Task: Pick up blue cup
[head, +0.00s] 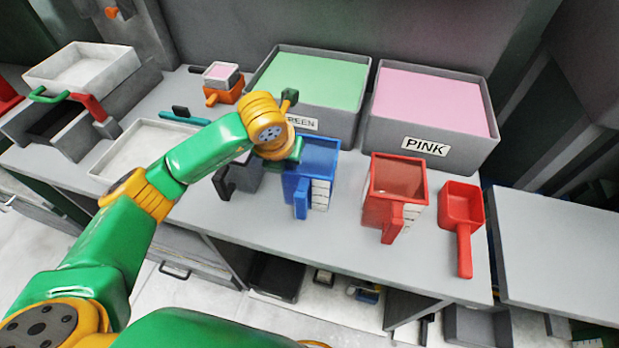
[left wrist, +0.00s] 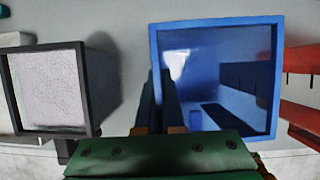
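The blue cup (head: 318,160) stands upright on the grey counter, square and open at the top, with its handle toward me and a white scale on its side. My left gripper (head: 288,152) is at the cup's upper left edge. In the left wrist view the blue cup (left wrist: 225,85) opens toward the camera. The dark fingers of my left gripper (left wrist: 164,95) lie close together at its left wall. I cannot tell whether they are pressed on that wall. My right gripper is not in view.
A dark grey cup (left wrist: 48,92) with pale contents stands left of the blue cup. A red cup (head: 398,178) and red scoop (head: 462,208) stand to the right. Behind are the green-filled bin (head: 298,124) and the bin labelled PINK (head: 452,155). A white tray (head: 128,136) lies left.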

